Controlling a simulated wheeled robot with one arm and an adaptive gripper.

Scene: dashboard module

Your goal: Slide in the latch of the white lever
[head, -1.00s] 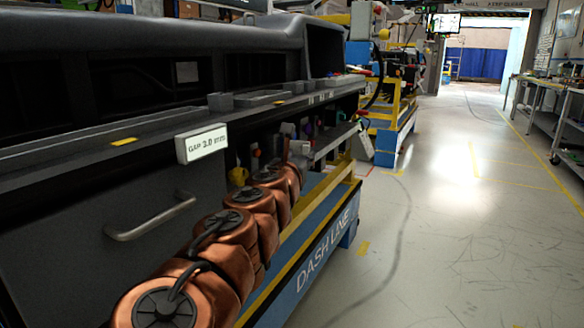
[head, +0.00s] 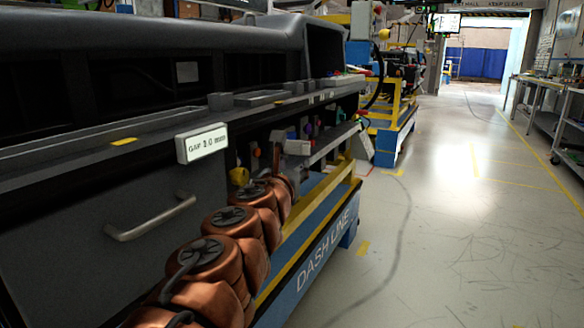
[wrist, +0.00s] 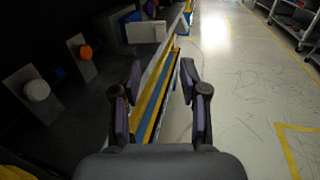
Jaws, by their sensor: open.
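In the wrist view a white block-shaped part (wrist: 145,32) sits at the top, beside a blue piece (wrist: 129,18). A round white knob (wrist: 37,90) stands on a grey plate at the left. I cannot tell which of these is the white lever, and no latch can be made out. My gripper (wrist: 160,88) is open and empty, its fingers apart over the cart's yellow and blue rail, short of the white block and right of the knob. In the head view a pale block (head: 298,147) shows just past my copper arm; the gripper itself cannot be made out there.
An orange knob (wrist: 85,52) on a grey plate stands between the white knob and the white block. The dashboard (head: 150,60) with its ledge and metal handle (head: 150,218) lies left. The blue cart frame (head: 320,265) runs below. Open floor (head: 450,230) lies right.

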